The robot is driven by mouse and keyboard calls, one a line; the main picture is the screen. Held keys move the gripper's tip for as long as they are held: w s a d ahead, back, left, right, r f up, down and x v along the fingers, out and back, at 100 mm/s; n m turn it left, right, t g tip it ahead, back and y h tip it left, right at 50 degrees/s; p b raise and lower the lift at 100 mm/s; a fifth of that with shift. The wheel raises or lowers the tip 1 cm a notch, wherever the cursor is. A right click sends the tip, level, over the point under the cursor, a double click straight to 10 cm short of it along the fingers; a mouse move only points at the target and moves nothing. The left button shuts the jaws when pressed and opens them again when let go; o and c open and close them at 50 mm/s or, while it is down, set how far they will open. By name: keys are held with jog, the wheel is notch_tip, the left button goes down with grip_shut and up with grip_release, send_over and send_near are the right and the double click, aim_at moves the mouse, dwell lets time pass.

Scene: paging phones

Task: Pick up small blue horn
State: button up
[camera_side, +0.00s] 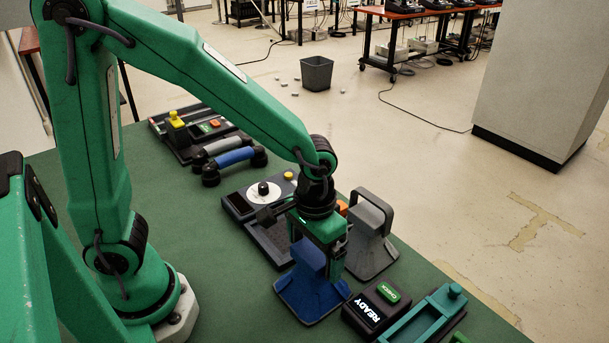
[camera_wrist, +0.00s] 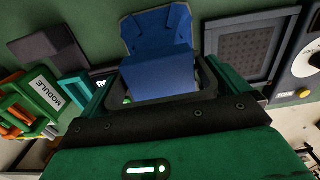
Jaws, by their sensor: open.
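The small blue horn (camera_side: 308,297) stands on the green table with its flared end down. It also shows in the wrist view (camera_wrist: 158,72), at top centre. My gripper (camera_side: 319,256) is open and points down right at the horn's narrow upper part. In the wrist view the horn's blue body lies between the two green jaws of my gripper (camera_wrist: 158,88), one on each side. I cannot tell whether either jaw touches it. Part of the horn's top is hidden by the gripper.
A grey horn (camera_side: 368,253) stands close behind to the right. A panel with a white dial (camera_side: 265,190) lies to the left. A black READY box (camera_side: 366,312) and a green device (camera_side: 425,315) lie at front right. Blue and grey handsets (camera_side: 235,157) lie further back.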

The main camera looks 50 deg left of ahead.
dwell(0.3)
jog(key=c, duration=1.3)
jog(key=shift+r, duration=0.15)
jog(key=shift+r, duration=0.8)
jog(key=r, duration=0.2)
jog(key=shift+s+d+r, duration=0.3)
jog(key=shift+r, duration=0.1)
jog(key=s+d+r, duration=0.2)
jog(key=s, duration=0.1)
jog(key=s+d+r, duration=0.2)
jog(key=s, duration=0.1)
jog(key=s+d+r, duration=0.2)
jog(key=s, duration=0.1)
jog(key=shift+d+r, duration=0.1)
jog(key=shift+r, duration=0.1)
